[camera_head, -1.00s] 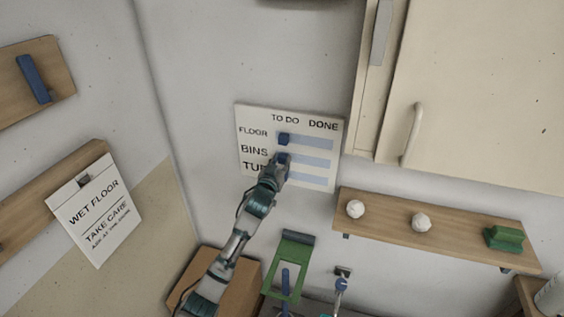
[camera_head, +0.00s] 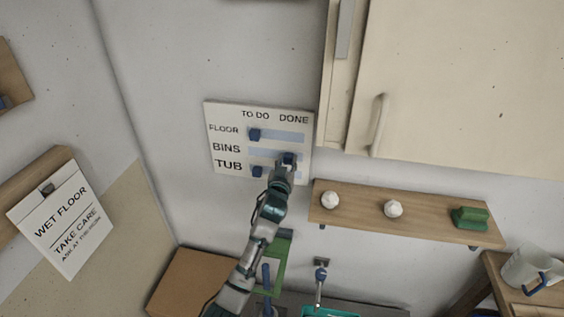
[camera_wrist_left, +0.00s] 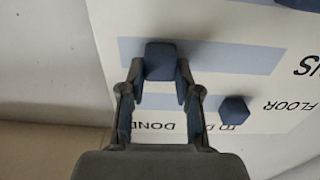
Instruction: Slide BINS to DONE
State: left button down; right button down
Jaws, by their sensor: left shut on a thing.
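A white board (camera_head: 222,111) on the wall has TO DO and DONE columns and rows marked FLOOR, BINS and TUB. The blue BINS knob (camera_head: 289,157) is in its pale blue slot, toward the DONE end. My left gripper (camera_head: 287,164) is shut on it. In the left wrist view, which shows the board upside down, the BINS knob (camera_wrist_left: 160,60) is between the fingers (camera_wrist_left: 156,92), with a short stretch of slot to its left. The FLOOR knob (camera_head: 254,134) and TUB knob (camera_head: 257,171) are at the TO DO end. My right gripper is out of view.
A wooden shelf (camera_head: 360,215) with two white lumps and a green block (camera_head: 470,217) is right of the board. A cream cupboard (camera_head: 460,90) is above it. A wet floor sign (camera_head: 62,222) hangs at the left. A mug (camera_head: 527,268) stands at the lower right.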

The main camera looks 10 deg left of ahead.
pick_arm(q)
jog(key=shift+d+f, duration=0.1)
jog(key=shift+f, duration=0.25)
jog(key=c, duration=0.9)
grip_release()
jog(key=shift+d, duration=0.3)
jog(key=shift+o, duration=0.5)
jog(key=shift+d+r, duration=0.3)
jog(key=shift+d, duration=0.65)
jog(key=shift+a, duration=0.95)
jog(key=shift+s+a, duration=0.1)
jog(key=shift+s, duration=0.05)
jog(key=s, duration=1.1)
jog(key=shift+s+a, duration=0.35)
jog(key=shift+a, duration=0.05)
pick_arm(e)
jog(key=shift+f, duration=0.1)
